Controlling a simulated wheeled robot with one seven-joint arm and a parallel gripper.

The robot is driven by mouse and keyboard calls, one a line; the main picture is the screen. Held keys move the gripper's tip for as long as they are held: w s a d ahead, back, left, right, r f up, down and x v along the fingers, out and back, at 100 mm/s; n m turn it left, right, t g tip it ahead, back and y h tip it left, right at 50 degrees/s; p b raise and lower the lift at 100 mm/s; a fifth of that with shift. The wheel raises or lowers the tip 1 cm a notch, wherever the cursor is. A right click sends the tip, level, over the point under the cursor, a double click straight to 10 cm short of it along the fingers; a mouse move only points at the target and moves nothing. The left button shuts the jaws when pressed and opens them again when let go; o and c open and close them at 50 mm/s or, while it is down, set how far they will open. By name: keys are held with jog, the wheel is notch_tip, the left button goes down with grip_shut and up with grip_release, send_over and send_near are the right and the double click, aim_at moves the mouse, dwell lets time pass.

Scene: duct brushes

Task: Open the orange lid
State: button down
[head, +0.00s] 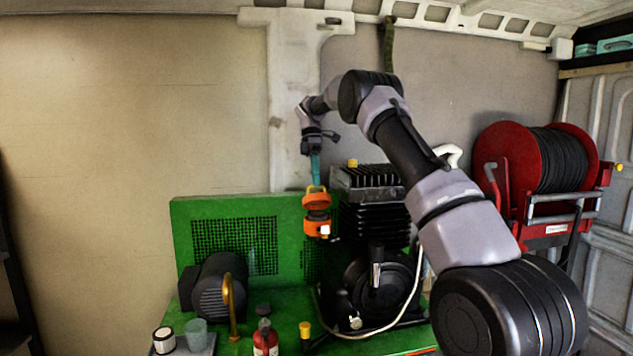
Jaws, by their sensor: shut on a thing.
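The orange lid (316,200) is the upper part of an orange-and-black fitting in front of the green panel, left of the black compressor. Below it is the fitting's orange lower body (316,228), with a dark band between the two. A small white patch shows on the lower body's right side. My gripper (315,182) reaches down from above, its teal fingers shut at the top of the orange lid. The fingertips are small in this view, and the exact grip is hard to see. I cannot tell how far the lid stands from the body.
A black finned compressor (372,215) stands just right of the fitting. The green panel (185,225) is behind. A dark motor (213,290), a brass pipe (233,310) and a red bottle (265,342) are lower left. A red hose reel (510,160) is at right. Space upper left is clear.

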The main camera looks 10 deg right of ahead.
jog(key=shift+w+g, duration=0.25)
jog(key=shift+g, duration=0.05)
dwell(0.5)
jog(key=c, duration=0.9)
grip_release()
jog(key=shift+s, duration=0.15)
